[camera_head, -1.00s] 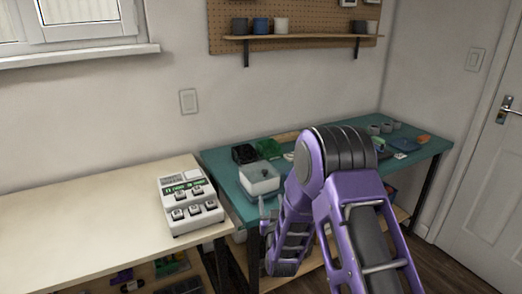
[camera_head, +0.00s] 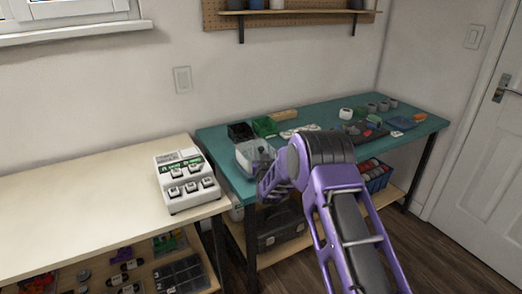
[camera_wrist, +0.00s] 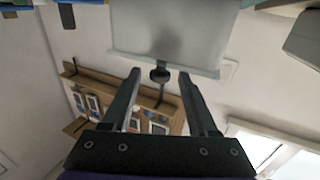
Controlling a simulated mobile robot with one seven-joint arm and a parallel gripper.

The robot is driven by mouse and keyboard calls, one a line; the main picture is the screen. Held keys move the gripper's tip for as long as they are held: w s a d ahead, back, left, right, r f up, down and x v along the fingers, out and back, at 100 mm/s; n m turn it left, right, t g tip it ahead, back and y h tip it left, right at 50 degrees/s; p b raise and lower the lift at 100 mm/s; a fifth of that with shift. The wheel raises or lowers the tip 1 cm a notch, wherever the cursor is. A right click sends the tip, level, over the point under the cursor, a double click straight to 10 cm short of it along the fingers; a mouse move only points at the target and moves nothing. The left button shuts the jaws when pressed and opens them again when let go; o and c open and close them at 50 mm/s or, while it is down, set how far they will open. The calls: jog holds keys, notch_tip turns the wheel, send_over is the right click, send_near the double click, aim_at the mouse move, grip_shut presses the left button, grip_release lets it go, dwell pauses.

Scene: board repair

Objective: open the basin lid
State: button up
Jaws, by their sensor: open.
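The basin (camera_head: 242,160) is a pale box near the front left of the teal bench in the head view, partly behind my arm. Its translucent lid (camera_wrist: 175,30) fills the upper middle of the wrist view, with a small black knob (camera_wrist: 160,76) at its near edge. My gripper (camera_wrist: 159,72) is open, one finger on each side of the knob, with gaps visible on both sides. In the head view my gripper is at the basin, small and partly hidden by my wrist. I cannot tell whether the lid is raised.
A white button device (camera_head: 186,182) stands on the pale table (camera_head: 90,195) at left. A black bin (camera_head: 240,131) and a green bin (camera_head: 265,126) sit behind the basin. Several small parts lie along the right of the teal bench (camera_head: 425,124). A blue crate (camera_head: 376,178) is on the shelf below.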

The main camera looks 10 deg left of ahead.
jog(key=shift+x, duration=1)
jog(key=shift+c, duration=0.2)
grip_shut()
dwell(0.6)
